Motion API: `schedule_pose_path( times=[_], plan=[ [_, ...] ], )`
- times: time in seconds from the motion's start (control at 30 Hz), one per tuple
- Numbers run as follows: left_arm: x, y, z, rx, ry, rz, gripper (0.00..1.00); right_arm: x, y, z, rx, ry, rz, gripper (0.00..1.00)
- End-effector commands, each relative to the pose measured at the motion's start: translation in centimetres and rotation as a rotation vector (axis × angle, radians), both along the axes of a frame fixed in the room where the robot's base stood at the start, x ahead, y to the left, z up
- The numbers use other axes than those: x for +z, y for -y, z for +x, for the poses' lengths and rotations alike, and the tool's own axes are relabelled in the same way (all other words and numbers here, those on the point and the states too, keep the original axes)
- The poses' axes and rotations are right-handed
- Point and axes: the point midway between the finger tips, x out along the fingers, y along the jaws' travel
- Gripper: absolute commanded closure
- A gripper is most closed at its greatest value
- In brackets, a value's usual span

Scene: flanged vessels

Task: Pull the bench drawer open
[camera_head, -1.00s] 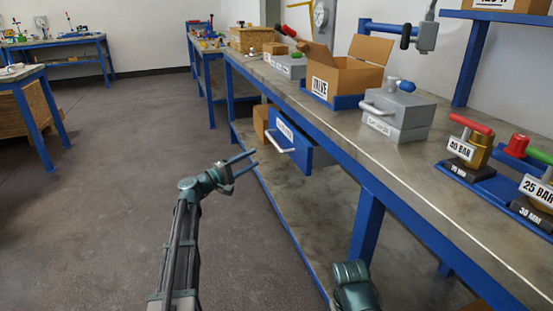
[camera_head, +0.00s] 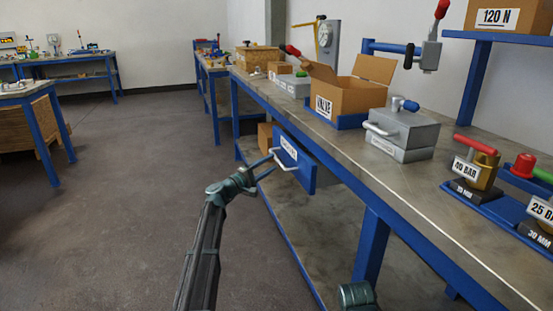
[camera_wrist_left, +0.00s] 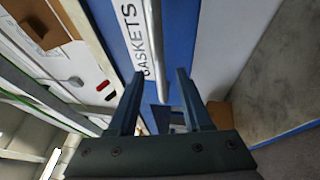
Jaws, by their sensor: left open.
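The bench drawer (camera_head: 291,152) is blue with a white label and hangs under the bench top. Its label reads GASKETS in the left wrist view (camera_wrist_left: 140,40). A pale bar handle (camera_head: 287,167) stands out from its front. My left gripper (camera_head: 271,166) is open, at the handle. In the left wrist view, the handle bar (camera_wrist_left: 155,50) runs between the two spread fingers of my left gripper (camera_wrist_left: 160,74). Whether the fingers touch it cannot be told.
The bench top (camera_head: 410,185) carries a cardboard box (camera_head: 352,96), a grey lidded vessel (camera_head: 404,130) and labelled weights on a blue tray. A blue bench leg (camera_head: 370,248) stands right of the drawer. The floor (camera_head: 130,210) to the left is clear.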

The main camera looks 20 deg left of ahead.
Motion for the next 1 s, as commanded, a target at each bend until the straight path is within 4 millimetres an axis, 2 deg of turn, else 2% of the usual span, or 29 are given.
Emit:
schedule_pose_path(
  times=[0.03,0.23,0.67,0.93,1.0],
  plan=[
    [0.3,0.5,0.9,-0.002,0.0,0.0,0.5,0.3,0.0,0.0,0.001,0.0,0.0,0.04],
    [0.6,1.6,2.6,-0.001,0.0,0.0,0.5,0.6,0.0,0.0,0.002,0.0,0.0,0.04],
    [0.7,2.1,3.1,0.0,0.0,0.0,0.5,0.7,0.0,0.0,0.002,0.0,0.0,0.04],
    [0.7,2.0,3.1,0.0,0.0,0.0,0.97,0.7,0.0,0.0,0.002,0.0,0.0,0.04],
    [0.7,2.0,3.1,0.0,0.0,0.0,1.0,0.7,0.0,0.0,0.002,0.0,0.0,0.04]
  ],
)
